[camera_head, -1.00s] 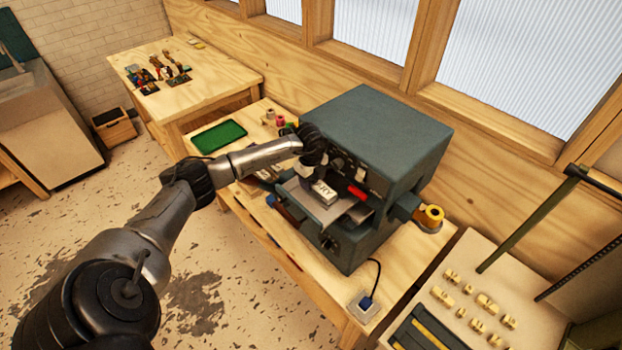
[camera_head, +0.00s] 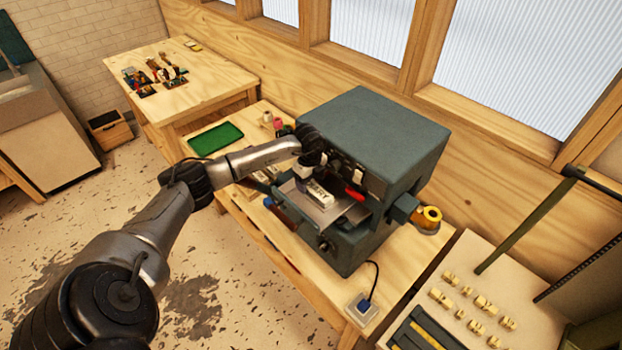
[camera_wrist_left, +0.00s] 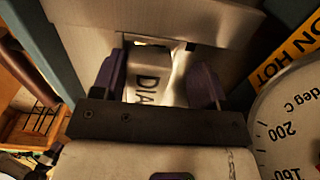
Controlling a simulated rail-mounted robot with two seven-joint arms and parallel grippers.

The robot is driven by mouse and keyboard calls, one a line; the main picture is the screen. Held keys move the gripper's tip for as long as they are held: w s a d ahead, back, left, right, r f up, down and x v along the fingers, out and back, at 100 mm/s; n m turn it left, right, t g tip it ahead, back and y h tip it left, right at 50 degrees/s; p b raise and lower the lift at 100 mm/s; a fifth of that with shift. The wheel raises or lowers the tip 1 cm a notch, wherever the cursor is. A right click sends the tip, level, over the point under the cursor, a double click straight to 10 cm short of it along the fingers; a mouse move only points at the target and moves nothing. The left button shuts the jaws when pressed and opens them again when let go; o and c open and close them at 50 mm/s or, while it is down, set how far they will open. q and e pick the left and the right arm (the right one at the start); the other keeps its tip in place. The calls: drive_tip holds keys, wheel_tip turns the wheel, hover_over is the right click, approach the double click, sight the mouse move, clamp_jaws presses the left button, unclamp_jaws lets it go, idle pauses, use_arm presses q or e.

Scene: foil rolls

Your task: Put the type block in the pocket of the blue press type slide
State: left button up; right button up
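The blue press (camera_head: 385,130) is a blue-grey box on the middle bench. Its metal type slide (camera_head: 345,214) sticks out of the front opening; its plate fills the upper part of the left wrist view (camera_wrist_left: 215,25). The pale type block (camera_head: 318,194), with dark raised letters, is at the slide. In the left wrist view the block (camera_wrist_left: 150,88) lies between the purple fingers of my left gripper (camera_wrist_left: 158,80), which look shut on it. A dark slot edge (camera_wrist_left: 148,42) shows beyond its far end; the rest of the pocket is hidden. I cannot tell how deep the block sits.
A dial marked deg C (camera_wrist_left: 290,125) and a yellow warning label (camera_wrist_left: 290,48) are close to the gripper's right. A red part (camera_head: 355,191) is beside the slide. A green tray (camera_head: 216,138) and an orange roll (camera_head: 431,215) flank the press.

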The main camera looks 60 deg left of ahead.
use_arm(q)
drive_tip(key=shift+s+f, duration=0.35)
drive_tip(key=shift+f, duration=0.45)
drive_tip(key=shift+r, duration=0.85)
wheel_tip(320, 180, up, 12)
drive_tip(key=b, duration=0.1)
drive_tip(key=shift+b, duration=0.35)
drive_tip(key=shift+s, duration=0.1)
